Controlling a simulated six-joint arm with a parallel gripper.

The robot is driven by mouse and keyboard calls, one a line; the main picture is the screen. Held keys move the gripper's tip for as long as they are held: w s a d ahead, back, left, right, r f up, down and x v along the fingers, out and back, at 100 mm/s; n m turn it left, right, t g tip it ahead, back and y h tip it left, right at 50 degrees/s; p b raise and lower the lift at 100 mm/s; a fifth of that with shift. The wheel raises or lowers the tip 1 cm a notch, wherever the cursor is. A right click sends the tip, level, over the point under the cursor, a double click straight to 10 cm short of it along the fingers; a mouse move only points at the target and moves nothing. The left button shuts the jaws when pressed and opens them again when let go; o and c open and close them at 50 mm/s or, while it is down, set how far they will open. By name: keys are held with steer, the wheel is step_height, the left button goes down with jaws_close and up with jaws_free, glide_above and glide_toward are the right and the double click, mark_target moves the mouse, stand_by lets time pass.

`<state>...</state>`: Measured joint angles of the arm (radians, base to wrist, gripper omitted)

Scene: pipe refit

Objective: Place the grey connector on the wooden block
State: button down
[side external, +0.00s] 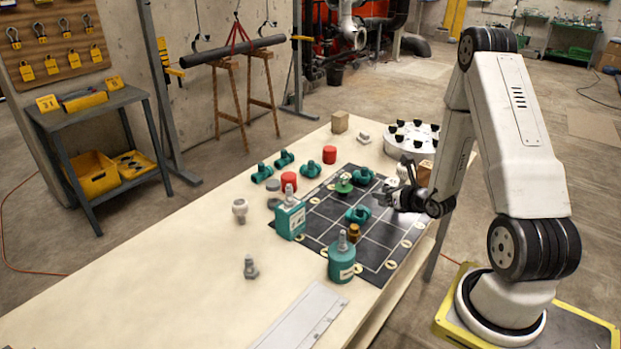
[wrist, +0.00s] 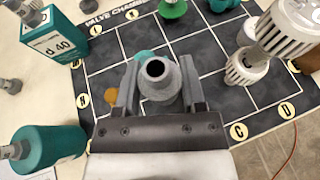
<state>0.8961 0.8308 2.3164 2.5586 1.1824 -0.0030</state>
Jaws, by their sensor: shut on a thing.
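The grey connector (wrist: 160,90), a short ribbed piece with a round open end, sits between the two fingers of my gripper (wrist: 158,84) in the wrist view. The fingers are shut on it, and its open end faces the camera. In the side view my gripper (side external: 388,192) is over the right part of the black grid board; the connector is hard to make out there. A small wooden block (side external: 340,121) stands at the far end of the table, away from my gripper. Another wood-coloured block (side external: 425,171) shows partly behind my arm.
The black board (side external: 316,228) carries teal fittings (side external: 358,214) and a green piece (side external: 343,186). Red caps (side external: 329,154) and a white round rack (side external: 408,145) stand farther back. The table's left front is mostly clear.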

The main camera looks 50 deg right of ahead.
steer(key=s+a+r+n+g+y, duration=0.15)
steer(key=a+n+g+y, duration=0.35)
steer(key=a+n+y, duration=0.95)
steer(key=s+d+f+n+g, duration=0.1)
steer(key=s+d+n+g, duration=0.1)
steer(key=s+n+g, duration=1.15)
steer(key=s+d+r+n+g+h, duration=0.1)
steer(key=s+d+n+g+h, duration=0.1)
steer(key=d+n+g+h, duration=0.35)
steer(key=s+d+r+n+g+h, duration=0.2)
steer(key=d+n+h, duration=0.55)
steer(key=d, duration=0.25)
steer(key=w+d+r+n+t+h, duration=0.4)
steer(key=d+r+n+h, duration=0.1)
steer(key=d+n, duration=0.1)
steer(key=w+d+r+n+t+h, duration=0.4)
steer(key=d+r+n, duration=0.1)
steer(key=d, duration=0.3)
steer(key=shift+w+d+n+h, duration=0.2)
steer(key=shift+d+n+h, duration=0.15)
steer(key=shift+n, duration=0.15)
